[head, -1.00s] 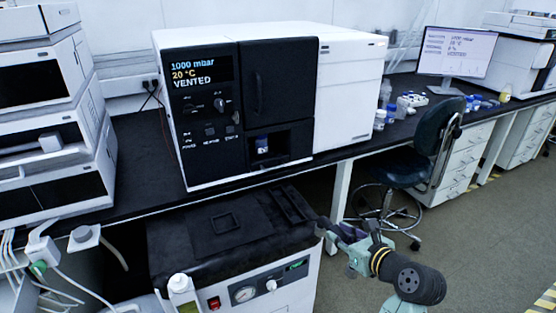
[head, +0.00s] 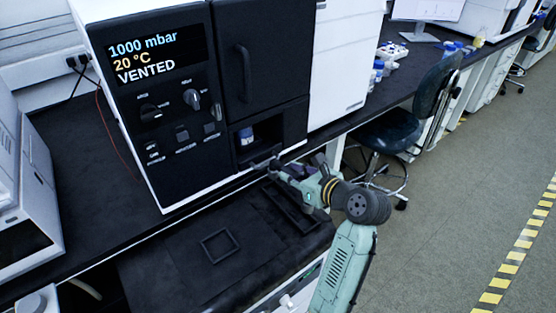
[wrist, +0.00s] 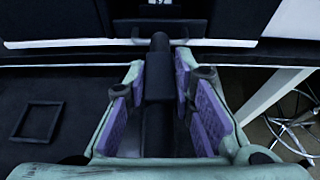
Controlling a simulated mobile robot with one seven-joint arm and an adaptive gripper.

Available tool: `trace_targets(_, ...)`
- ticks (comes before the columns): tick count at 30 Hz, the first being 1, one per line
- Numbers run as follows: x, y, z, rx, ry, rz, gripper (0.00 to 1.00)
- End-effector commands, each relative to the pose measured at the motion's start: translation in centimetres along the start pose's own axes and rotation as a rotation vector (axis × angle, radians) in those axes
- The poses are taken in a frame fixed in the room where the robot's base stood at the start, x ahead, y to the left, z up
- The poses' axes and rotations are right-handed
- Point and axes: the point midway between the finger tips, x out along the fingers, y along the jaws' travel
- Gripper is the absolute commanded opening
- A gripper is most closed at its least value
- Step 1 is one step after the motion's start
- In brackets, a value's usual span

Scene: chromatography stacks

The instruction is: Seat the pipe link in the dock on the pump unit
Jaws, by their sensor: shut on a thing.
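The pipe link (wrist: 158,92) is a dark cylindrical piece with a thicker block, between the purple pads of my gripper (wrist: 160,76) in the wrist view. My gripper is shut on it. In the head view my gripper (head: 280,171) is over the back right of the pump unit's black top (head: 165,272), close to the bench's front edge. That top carries a square raised frame (head: 203,247) and a long, narrow tray-like frame (head: 305,231) under my gripper. I cannot tell which is the dock. The square frame also shows in the wrist view (wrist: 14,122), left of my gripper.
The instrument (head: 185,140) with an open bay holding a small vial (head: 246,137) stands on the bench (head: 75,165) just behind my gripper. A chair (head: 390,135) stands on the right. The floor at right is clear.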

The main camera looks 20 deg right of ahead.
Motion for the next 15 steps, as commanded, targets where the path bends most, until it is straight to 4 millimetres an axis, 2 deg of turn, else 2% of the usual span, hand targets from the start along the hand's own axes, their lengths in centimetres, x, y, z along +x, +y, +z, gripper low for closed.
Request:
trace_targets(8, 0.1, 0.0, -0.3, -0.002, -0.004, -0.002, 0.0)
trace_targets(15, 0.8, 0.0, -1.9, -0.002, -0.003, -0.002, 0.0)
